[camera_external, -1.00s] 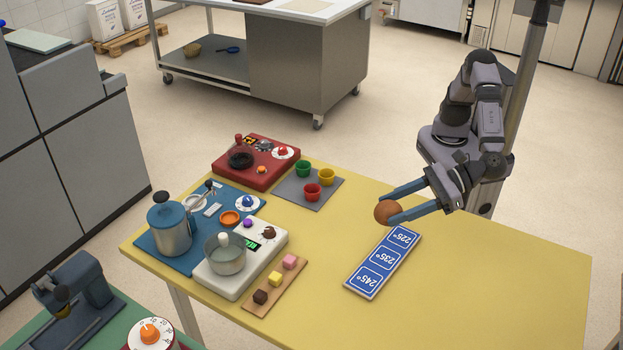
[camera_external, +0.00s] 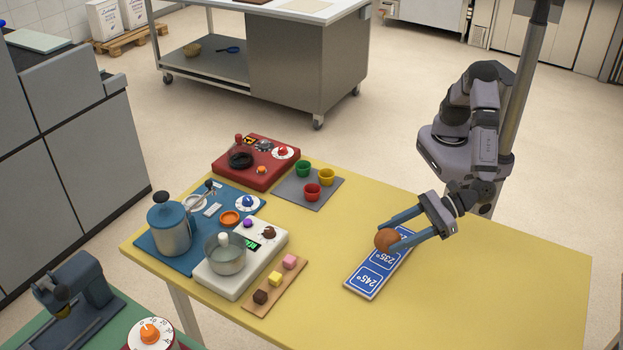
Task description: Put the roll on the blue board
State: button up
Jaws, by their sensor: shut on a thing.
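The brown round roll (camera_external: 386,239) is held between the two blue fingers of my gripper (camera_external: 390,238), which is shut on it. The roll and fingers are over the far part of the blue board (camera_external: 366,290), a long board with white-edged temperature panels. The panels reading 245° and part of 235° show. The far panel is mostly hidden behind the gripper and roll. I cannot tell whether the roll touches the board or is just above it.
Left of the board are a wooden strip with small cubes (camera_external: 262,309), a white scale with a pot (camera_external: 226,262), a blue mat with a canister (camera_external: 170,228), a grey mat with cups (camera_external: 290,190) and a red unit (camera_external: 245,176). The yellow table (camera_external: 480,300) is clear at right.

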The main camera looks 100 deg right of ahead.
aim_at(392, 257)
jog(key=shift+f, duration=2.15)
jog(key=shift+f, duration=0.15)
jog(key=o, duration=1)
jog(key=shift+r, duration=0.25)
jog(key=b+v, duration=0.1)
jog(key=v, duration=1.1)
jog(key=shift+s+f, duration=0.1)
jog(key=shift+f, duration=0.05)
